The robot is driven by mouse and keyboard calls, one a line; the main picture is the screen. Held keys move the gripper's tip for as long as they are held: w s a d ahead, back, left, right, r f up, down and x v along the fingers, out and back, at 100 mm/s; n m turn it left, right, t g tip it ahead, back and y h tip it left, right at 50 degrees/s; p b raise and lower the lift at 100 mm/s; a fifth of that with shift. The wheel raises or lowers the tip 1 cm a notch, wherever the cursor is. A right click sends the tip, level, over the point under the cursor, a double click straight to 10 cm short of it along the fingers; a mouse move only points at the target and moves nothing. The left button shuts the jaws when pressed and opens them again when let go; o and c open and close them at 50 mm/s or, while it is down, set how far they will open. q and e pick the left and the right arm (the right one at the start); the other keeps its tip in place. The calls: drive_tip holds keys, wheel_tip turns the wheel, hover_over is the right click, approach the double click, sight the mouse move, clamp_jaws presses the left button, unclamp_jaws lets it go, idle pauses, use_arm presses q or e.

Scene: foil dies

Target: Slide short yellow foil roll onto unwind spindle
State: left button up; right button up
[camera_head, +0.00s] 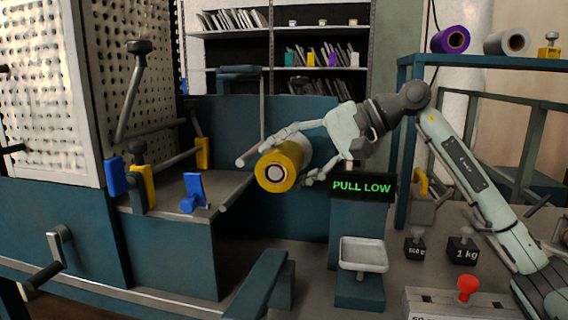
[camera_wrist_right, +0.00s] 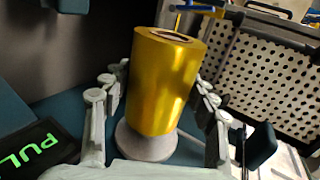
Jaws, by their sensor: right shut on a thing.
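The short yellow foil roll (camera_head: 268,183) is held in the air in front of the blue machine, its round end with a pale core ring facing the head camera. My right gripper (camera_head: 285,163) is shut on it, one finger above and one at its lower right. In the right wrist view the roll (camera_wrist_right: 165,85) stands between both fingers, with a dark core opening at its far end. A grey rod end (camera_head: 247,160) shows just left of the roll; I cannot tell whether it is the unwind spindle or whether it touches the roll. My left gripper is not in view.
Blue and yellow brackets (camera_head: 117,177) and a blue clip (camera_head: 194,192) sit on the machine at left. A purple roll (camera_head: 437,41) rests on the right shelf.

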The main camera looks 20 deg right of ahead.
drive_tip(key=shift+w+d+p, duration=0.3)
drive_tip(key=shift+w+d, duration=0.4)
drive_tip(key=shift+w, duration=0.35)
drive_tip(key=o, duration=1.5)
drive_tip(key=v, duration=1.2)
